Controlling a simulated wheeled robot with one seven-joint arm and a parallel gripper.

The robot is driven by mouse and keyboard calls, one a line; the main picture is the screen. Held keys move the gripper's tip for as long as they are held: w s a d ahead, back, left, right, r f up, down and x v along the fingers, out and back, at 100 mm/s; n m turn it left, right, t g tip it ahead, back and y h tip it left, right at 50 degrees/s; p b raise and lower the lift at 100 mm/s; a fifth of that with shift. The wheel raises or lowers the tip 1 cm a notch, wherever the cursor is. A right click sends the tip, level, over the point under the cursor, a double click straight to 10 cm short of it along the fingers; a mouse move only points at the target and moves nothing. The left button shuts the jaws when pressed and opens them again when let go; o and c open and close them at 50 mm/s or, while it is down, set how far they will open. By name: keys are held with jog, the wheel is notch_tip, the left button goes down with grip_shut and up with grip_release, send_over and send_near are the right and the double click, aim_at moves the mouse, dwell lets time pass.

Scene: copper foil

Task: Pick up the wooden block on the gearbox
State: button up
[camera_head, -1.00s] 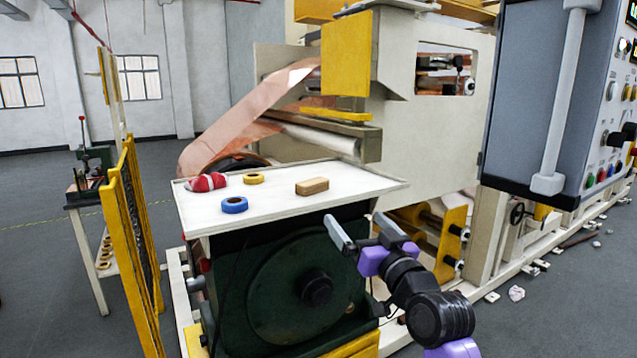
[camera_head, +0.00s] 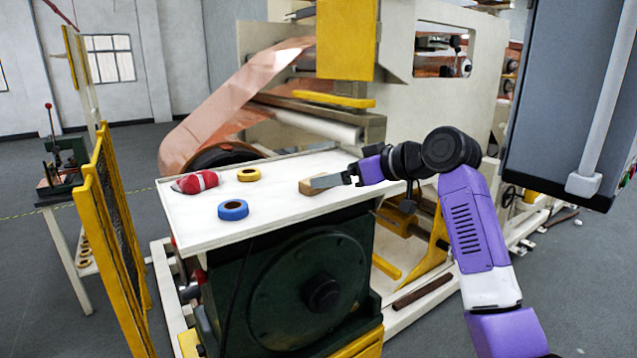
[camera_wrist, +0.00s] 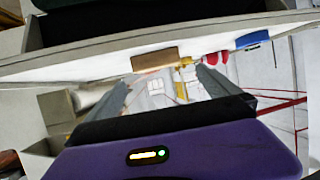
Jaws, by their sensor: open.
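The wooden block (camera_head: 308,188) lies on the white top (camera_head: 285,203) above the dark green gearbox housing (camera_head: 290,275), near its right end. In the head view my gripper (camera_head: 322,182) reaches in from the right at about the block's height, and its near finger covers part of the block. The far finger is mostly hidden. In the wrist view the block (camera_wrist: 154,58) shows just ahead of my gripper (camera_wrist: 163,82), in the gap between the spread fingertips. The jaws are open and empty. I cannot tell whether a finger touches the block.
A blue tape roll (camera_head: 233,210), a yellow tape roll (camera_head: 248,174) and a red bundle (camera_head: 196,182) lie left of the block on the same top. Copper foil (camera_head: 240,95) runs behind it. A yellow mesh fence (camera_head: 112,235) stands at left, a grey cabinet (camera_head: 570,90) at right.

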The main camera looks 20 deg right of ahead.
aim_at(305, 188)
jog(key=shift+d+f+p+x, duration=0.15)
jog(key=shift+p+x, duration=0.5)
jog(key=shift+x, duration=1.05)
jog(key=shift+d+f+p+x, duration=0.1)
jog(key=shift+p+x, duration=0.5)
jog(key=shift+x, duration=1.1)
jog(key=c, duration=1.3)
